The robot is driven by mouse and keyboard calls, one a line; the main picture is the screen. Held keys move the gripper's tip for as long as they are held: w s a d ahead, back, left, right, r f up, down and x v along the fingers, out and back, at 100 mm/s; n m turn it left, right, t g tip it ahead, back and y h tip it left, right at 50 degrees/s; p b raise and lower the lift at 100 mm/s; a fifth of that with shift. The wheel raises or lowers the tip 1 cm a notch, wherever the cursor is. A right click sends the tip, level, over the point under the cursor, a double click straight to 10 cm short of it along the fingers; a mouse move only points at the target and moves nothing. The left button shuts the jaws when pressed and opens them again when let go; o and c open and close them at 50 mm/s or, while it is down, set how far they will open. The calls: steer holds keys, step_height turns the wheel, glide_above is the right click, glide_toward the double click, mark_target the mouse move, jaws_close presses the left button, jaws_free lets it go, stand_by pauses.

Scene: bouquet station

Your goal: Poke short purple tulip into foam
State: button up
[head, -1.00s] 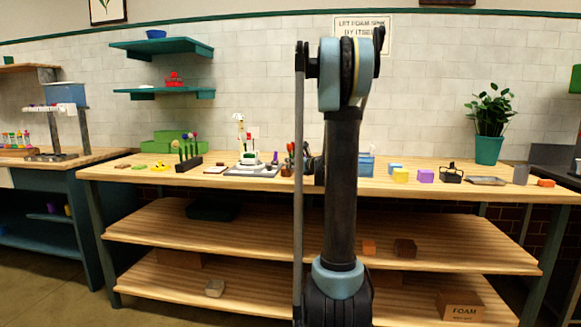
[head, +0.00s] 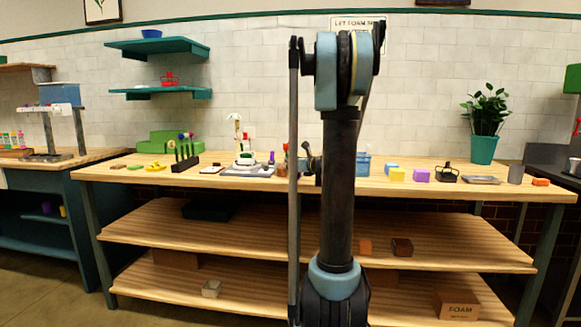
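A small purple upright item (head: 271,158), perhaps the short purple tulip, stands on the bench beside a grey base (head: 262,172). A white piece (head: 244,160) stands on that base, with a pale tall stem and a red bit above it; whether it holds the foam I cannot tell. A black rack (head: 184,164) to the left holds several stems with coloured heads, some purple or blue. My arm stands in front of the bench. A dark part (head: 309,156) shows just left of it, perhaps my gripper; its fingers and anything in them are hidden or too small to tell.
A box marked FOAM (head: 458,305) lies on the bottom shelf. The bench's front edge is mostly clear.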

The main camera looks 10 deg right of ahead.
steer(key=shift+o, duration=0.3)
steer(key=shift+s, duration=0.1)
steer(key=o, duration=0.5)
steer(key=shift+s+a, duration=0.2)
steer(key=shift+s, duration=0.05)
steer(key=s+a+f+n+g, duration=0.2)
steer(key=s+a+f+n, duration=0.1)
steer(key=s+n, duration=0.4)
steer(key=s+a+f+n+g, duration=0.3)
steer(key=s+a+n, duration=0.15)
steer(key=s, duration=0.45)
steer(key=s+a+f+n+g, duration=0.2)
steer(key=s+a+f+n, duration=0.1)
steer(key=s+n, duration=0.4)
steer(key=s+d+f+n+g+h, duration=0.2)
steer(key=s+f+n, duration=0.2)
steer(key=s, duration=0.4)
steer(key=s+d+f+n+g+h, duration=0.2)
steer(key=s+d+f+n, duration=0.1)
steer(key=s, duration=0.6)
steer(key=s+d+f+n+g+h, duration=0.1)
steer(key=s+d+f+n+h, duration=0.1)
steer(key=s+f+n, duration=0.3)
steer(key=s+n, duration=0.1)
steer(key=s, duration=0.2)
steer(key=shift+s+d+f+g, duration=0.25)
steer(key=shift+s+g, duration=0.15)
